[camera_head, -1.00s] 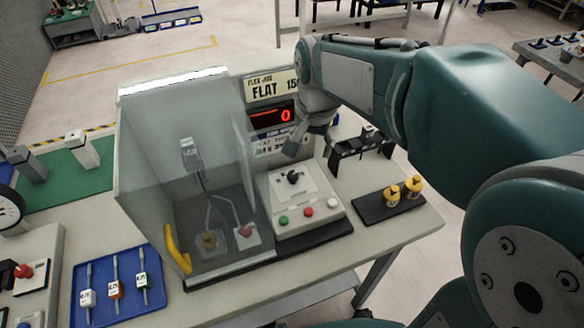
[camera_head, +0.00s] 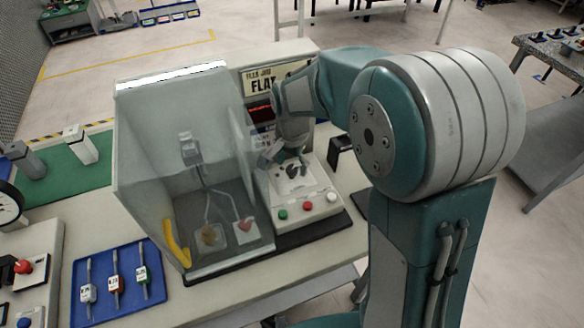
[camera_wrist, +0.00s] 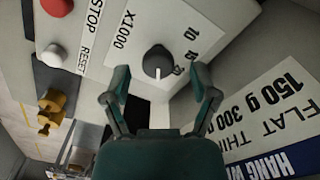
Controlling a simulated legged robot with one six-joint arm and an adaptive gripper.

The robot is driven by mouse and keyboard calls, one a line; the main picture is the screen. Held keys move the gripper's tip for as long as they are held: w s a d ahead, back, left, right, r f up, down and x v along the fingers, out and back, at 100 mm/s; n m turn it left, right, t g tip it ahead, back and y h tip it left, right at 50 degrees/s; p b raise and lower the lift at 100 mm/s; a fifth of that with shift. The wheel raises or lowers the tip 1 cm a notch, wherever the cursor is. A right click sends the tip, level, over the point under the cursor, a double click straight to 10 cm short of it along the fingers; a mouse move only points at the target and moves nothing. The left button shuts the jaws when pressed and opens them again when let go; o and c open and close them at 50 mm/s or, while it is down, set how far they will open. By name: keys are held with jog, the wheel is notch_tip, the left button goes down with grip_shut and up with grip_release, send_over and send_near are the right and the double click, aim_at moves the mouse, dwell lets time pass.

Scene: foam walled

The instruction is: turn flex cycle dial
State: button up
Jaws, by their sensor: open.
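The flex cycle dial is a dark round knob (camera_wrist: 158,62) with a white pointer mark, on a pale panel printed "X1000" and "10". In the wrist view its mark points down the picture, toward my gripper. My gripper (camera_wrist: 161,74) is open, with one finger to each side of the dial's near edge; contact is not visible. In the head view, my gripper (camera_head: 283,157) is low over the control box (camera_head: 322,186), and the dial (camera_head: 292,171) shows just below the fingers, partly covered.
Green (camera_head: 283,215), red (camera_head: 308,206) and white (camera_head: 332,196) buttons line the box's front. A clear enclosure (camera_head: 150,150) with a yellow handle (camera_head: 174,245) stands close left. A black stand (camera_head: 341,144) is at right. A blue tray (camera_head: 97,318) holds tagged samples.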

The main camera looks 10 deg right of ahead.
jog(key=shift+f, duration=0.9)
grip_shut()
